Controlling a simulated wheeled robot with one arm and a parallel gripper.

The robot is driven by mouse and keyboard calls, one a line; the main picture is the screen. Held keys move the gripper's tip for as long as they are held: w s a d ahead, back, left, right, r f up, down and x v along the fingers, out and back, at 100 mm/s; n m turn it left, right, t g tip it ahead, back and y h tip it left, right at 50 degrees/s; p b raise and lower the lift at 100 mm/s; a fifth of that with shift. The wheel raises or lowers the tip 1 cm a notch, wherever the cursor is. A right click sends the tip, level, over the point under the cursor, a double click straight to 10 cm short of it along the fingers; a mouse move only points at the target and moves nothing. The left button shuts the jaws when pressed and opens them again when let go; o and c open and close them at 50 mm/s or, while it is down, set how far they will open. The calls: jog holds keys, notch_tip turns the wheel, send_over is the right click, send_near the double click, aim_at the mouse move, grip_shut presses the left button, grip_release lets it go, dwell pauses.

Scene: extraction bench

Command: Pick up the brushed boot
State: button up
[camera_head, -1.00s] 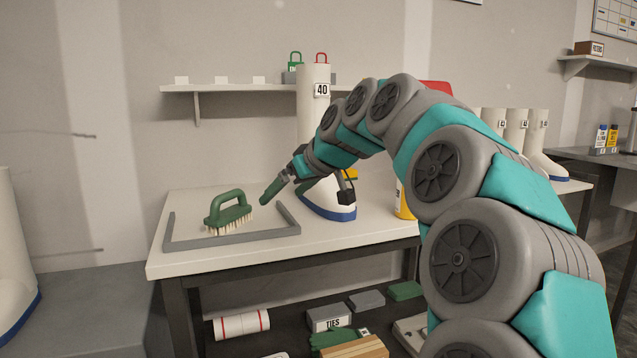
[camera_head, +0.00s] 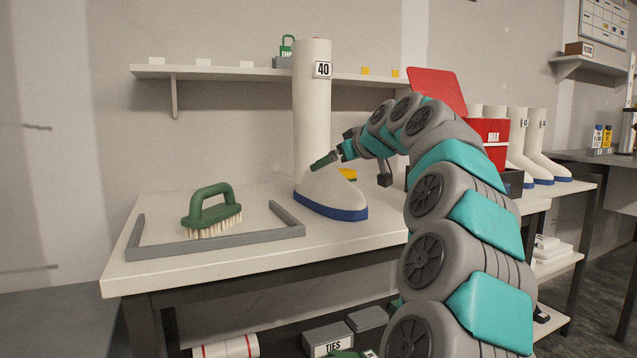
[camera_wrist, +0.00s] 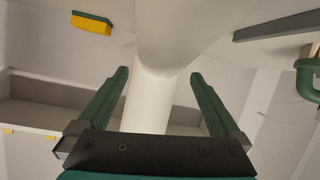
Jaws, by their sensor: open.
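A tall white boot (camera_head: 312,115) with a blue sole and a "40" label stands upright on the white bench top (camera_head: 200,262). My gripper (camera_head: 324,161) is at the lower part of its shaft in the head view, overlapping the boot. In the wrist view my gripper (camera_wrist: 158,78) is open, and the white boot shaft (camera_wrist: 148,108) shows between its two green fingers with space on both sides. I cannot tell how deep the shaft sits between them. A green brush (camera_head: 211,212) stands left of the boot.
A grey low rail (camera_head: 215,243) borders the brush's place. A yellow item (camera_head: 347,174) lies behind the boot. A wall shelf (camera_head: 220,73) runs behind the boot.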

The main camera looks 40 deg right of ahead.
jog(key=shift+a+x, duration=0.1)
jog(key=shift+x, duration=1.5)
jog(key=shift+a+x, duration=0.15)
jog(key=shift+x, duration=1.45)
jog(key=shift+c, duration=0.2)
jog(key=shift+r, duration=0.1)
grip_shut()
